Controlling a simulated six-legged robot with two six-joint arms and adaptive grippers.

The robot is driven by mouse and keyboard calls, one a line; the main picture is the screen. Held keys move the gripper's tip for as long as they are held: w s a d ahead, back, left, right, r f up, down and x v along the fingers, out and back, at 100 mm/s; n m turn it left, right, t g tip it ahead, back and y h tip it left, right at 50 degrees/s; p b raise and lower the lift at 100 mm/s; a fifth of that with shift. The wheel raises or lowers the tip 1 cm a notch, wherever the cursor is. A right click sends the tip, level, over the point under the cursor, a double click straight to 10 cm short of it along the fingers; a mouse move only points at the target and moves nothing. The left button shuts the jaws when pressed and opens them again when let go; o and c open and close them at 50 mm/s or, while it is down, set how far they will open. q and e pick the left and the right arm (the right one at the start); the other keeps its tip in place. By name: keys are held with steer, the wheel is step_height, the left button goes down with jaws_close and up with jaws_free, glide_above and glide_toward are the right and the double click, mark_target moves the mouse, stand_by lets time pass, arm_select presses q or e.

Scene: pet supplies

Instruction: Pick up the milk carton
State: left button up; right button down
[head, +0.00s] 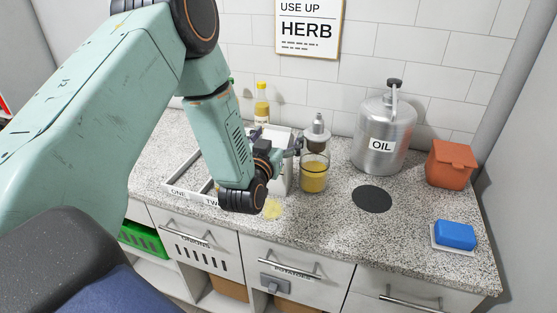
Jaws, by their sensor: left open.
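A white box-shaped thing (288,180), which looks like the milk carton, stands on the counter beside the glass. My left arm and gripper cover most of it, and I cannot read any label. My left gripper (279,150) is open, with its dark fingers at the upper part of the white thing. I cannot tell whether they touch it. My right gripper is not in view.
A glass of yellow liquid (314,175) stands close right of the gripper. A bottle (262,103), pepper-mill-like dispenser (317,130) and OIL can (384,135) stand behind. A white divided tray (180,190) lies left. The dark round mat (372,199) is bare.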

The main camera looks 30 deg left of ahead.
arm_select(q)
steer(key=shift+w+a+f, duration=0.1)
steer(key=shift+w, duration=0.35)
steer(key=shift+s+a+f, duration=0.1)
steer(key=shift+a, duration=0.3)
steer(key=shift+s+d, duration=0.1)
steer(key=c, duration=0.3)
steer(key=shift+d, duration=0.3)
steer(key=c, duration=0.3)
steer(key=shift+a, duration=0.3)
steer(key=c, duration=0.6)
steer(key=shift+d, duration=0.15)
steer(key=c, duration=0.6)
steer(key=shift+r, duration=0.2)
steer(key=shift+c, duration=0.5)
steer(key=shift+r, duration=0.1)
